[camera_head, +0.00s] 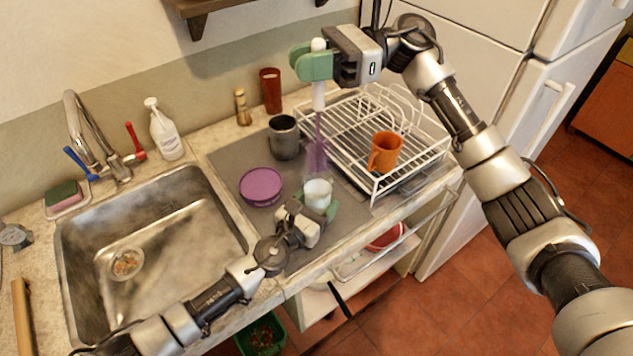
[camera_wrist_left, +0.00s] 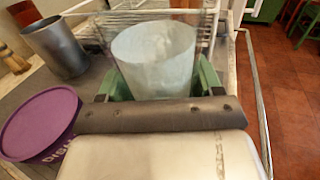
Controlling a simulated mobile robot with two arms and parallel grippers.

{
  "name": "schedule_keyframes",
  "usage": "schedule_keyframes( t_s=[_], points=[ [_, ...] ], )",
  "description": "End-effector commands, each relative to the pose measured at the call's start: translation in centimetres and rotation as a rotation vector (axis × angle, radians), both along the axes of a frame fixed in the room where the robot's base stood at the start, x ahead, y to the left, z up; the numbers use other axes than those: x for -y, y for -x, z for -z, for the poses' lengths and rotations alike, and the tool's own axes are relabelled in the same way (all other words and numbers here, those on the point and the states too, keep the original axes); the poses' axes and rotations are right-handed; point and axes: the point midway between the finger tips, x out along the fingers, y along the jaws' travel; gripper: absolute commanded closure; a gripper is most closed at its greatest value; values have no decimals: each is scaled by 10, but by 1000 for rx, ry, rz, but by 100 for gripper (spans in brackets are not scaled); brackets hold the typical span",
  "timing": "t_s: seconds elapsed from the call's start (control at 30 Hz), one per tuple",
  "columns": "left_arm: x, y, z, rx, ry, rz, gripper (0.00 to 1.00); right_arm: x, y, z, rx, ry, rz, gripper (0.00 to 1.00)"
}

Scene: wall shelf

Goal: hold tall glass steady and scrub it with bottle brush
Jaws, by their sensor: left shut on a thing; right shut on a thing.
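The tall glass (camera_head: 317,194), whitish and see-through, stands upright on the grey mat with its rim up. My left gripper (camera_head: 312,209) is shut around it; in the left wrist view the glass (camera_wrist_left: 155,62) sits between the green fingers (camera_wrist_left: 163,88). The bottle brush (camera_head: 317,145) has a white handle and purple bristles. My right gripper (camera_head: 316,62) is shut on its handle and holds it upright, bristles down. The bristle tip shows just above the glass rim in the head view. No brush shows inside the glass in the left wrist view.
A purple tub (camera_head: 261,186) and a grey cup (camera_head: 284,138) stand left of the glass. A white dish rack (camera_head: 430,150) with an orange mug (camera_head: 385,151) is to the right. The sink (camera_head: 150,225) is at the left; the counter edge lies close in front.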

Motion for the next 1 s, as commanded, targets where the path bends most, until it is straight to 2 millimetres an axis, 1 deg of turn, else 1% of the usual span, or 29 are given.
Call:
schedule_keyframes(
  t_s=[0.23, 0.27, 0.4, 0.43, 0.67, 0.77, 0.87, 1.0],
  points=[
    [0, 0, 1, 0, -1, 0, 67, 0, 0, 0, 0, 0, 0, 100],
    [0, 0, 1, 0, -1, 0, 30, 0, 0, 0, 0, 0, 0, 100],
    [0, 0, 0, 0, -1, 0, 8, 0, 0, 0, 0, 0, 0, 100],
    [0, 0, 0, 0, -1, 0, 4, 0, 0, 0, 0, 0, 0, 100],
    [0, 0, 0, 0, 0, 0, 4, 0, 0, 0, 0, 0, 0, 100],
    [-2, 3, 1, -1, -1, 0, 4, 0, 0, 0, 0, 0, 0, 100],
    [-9, 12, 1, -3, 1, 0, 4, 0, 0, 0, 0, 0, 0, 100],
    [-25, 36, 2, -4, -1, -1, 4, 0, 0, 0, 0, 0, 0, 100]
  ],
)
